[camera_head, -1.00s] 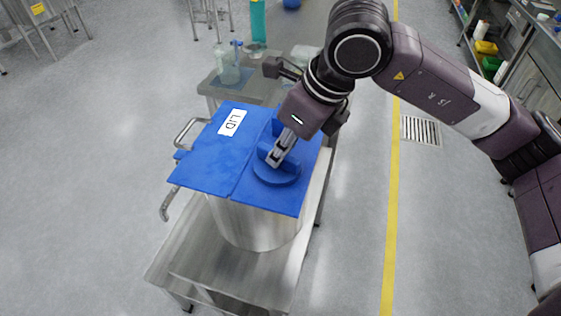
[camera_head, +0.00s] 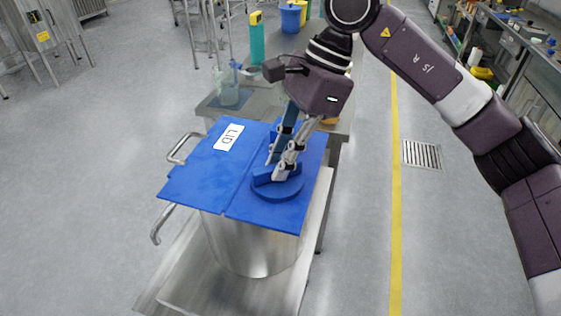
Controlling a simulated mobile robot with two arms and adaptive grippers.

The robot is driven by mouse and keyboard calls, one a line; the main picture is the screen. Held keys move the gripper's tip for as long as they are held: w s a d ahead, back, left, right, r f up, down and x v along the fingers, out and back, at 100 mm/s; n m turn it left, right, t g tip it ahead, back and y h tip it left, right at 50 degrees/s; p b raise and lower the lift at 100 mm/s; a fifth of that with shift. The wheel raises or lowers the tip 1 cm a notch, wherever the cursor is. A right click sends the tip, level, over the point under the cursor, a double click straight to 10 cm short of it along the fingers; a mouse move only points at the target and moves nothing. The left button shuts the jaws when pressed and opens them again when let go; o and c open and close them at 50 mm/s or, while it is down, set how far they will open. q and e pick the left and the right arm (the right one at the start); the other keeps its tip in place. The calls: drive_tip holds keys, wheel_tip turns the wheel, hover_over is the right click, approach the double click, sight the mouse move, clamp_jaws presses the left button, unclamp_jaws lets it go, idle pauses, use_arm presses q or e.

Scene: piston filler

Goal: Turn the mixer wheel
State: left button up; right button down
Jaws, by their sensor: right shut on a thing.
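The mixer wheel is a round blue disc (camera_head: 278,190) with a raised bar across it, on the right half of a blue lid. The lid (camera_head: 205,178) carries a white "LID" label and covers a steel pot (camera_head: 250,246). My right gripper (camera_head: 276,172) comes down from above and is shut on the wheel's raised bar. Its fingers hide part of the bar. My left gripper is not in view.
The pot stands on a steel table (camera_head: 185,285), with pot handles (camera_head: 162,224) sticking out left. Behind are a glass vessel (camera_head: 228,92) and a tall teal bottle (camera_head: 257,42). Open floor lies left; a yellow line (camera_head: 395,200) and drain (camera_head: 422,154) lie right.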

drive_tip(key=n+g, duration=0.1)
drive_tip(key=n, duration=0.1)
drive_tip(key=n+h+p, duration=0.1)
drive_tip(key=n, duration=0.2)
drive_tip(key=shift+w+a+r+n+g, duration=0.1)
drive_tip(key=shift+w+n+g, duration=0.05)
drive_tip(key=shift+n+g, duration=0.2)
drive_tip(key=shift+a+n+g+h+p, duration=0.1)
drive_tip(key=shift+n+g+h+p, duration=0.25)
drive_tip(key=shift+n, duration=0.75)
drive_tip(key=shift+n+g+h+p, duration=0.1)
drive_tip(key=shift+n+h+p, duration=0.45)
drive_tip(key=shift+n, duration=0.5)
drive_tip(key=c, duration=1.9)
unclamp_jaws()
drive_tip(key=shift+c, duration=0.2)
drive_tip(key=v, duration=1.1)
drive_tip(key=shift+w+r, duration=0.25)
drive_tip(key=shift+r, duration=0.05)
